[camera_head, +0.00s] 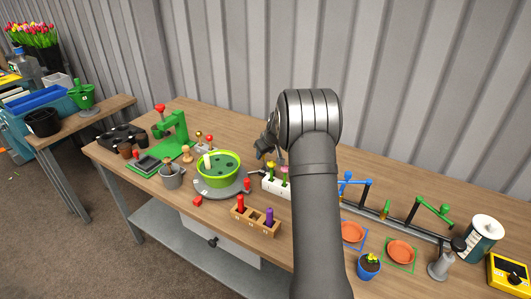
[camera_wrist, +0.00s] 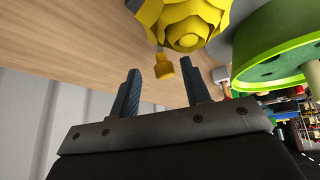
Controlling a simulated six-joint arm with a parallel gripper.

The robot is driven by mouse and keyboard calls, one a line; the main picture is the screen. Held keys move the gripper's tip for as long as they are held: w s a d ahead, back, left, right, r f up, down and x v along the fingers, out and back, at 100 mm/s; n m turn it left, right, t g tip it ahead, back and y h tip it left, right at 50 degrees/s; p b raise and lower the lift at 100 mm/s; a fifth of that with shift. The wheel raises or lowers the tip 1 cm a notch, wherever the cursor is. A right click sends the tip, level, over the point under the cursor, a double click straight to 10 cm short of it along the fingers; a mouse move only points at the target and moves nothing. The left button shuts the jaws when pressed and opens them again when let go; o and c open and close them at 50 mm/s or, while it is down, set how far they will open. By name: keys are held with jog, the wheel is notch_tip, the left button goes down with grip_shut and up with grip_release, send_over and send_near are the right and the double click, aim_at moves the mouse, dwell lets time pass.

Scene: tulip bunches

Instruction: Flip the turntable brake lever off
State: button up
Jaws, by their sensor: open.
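The turntable is a grey disc (camera_head: 217,190) on the wooden bench, with a lime-green bowl (camera_head: 219,167) on it. The bowl also shows large at the right of the wrist view (camera_wrist: 275,52). A small red upright piece (camera_head: 247,184) is at the disc's right edge; I cannot tell whether it is the brake lever. My gripper (camera_head: 266,148) is above the bench, right of the bowl and over the flower block. In the wrist view its fingers (camera_wrist: 163,92) are apart with nothing held. A small yellow peg (camera_wrist: 164,68) appears beyond the fingertips.
A white block (camera_head: 276,187) with flowers stands right of the turntable; a yellow flower (camera_wrist: 183,22) looms in the wrist view. A wooden peg holder (camera_head: 255,222) is in front. A green press (camera_head: 173,135) stands behind left. My arm hides part of the bench.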

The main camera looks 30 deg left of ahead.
jog(key=v, duration=1.7)
jog(key=shift+r, duration=0.2)
jog(key=shift+f, duration=0.1)
jog(key=x, duration=1.7)
jog(key=shift+f, duration=0.1)
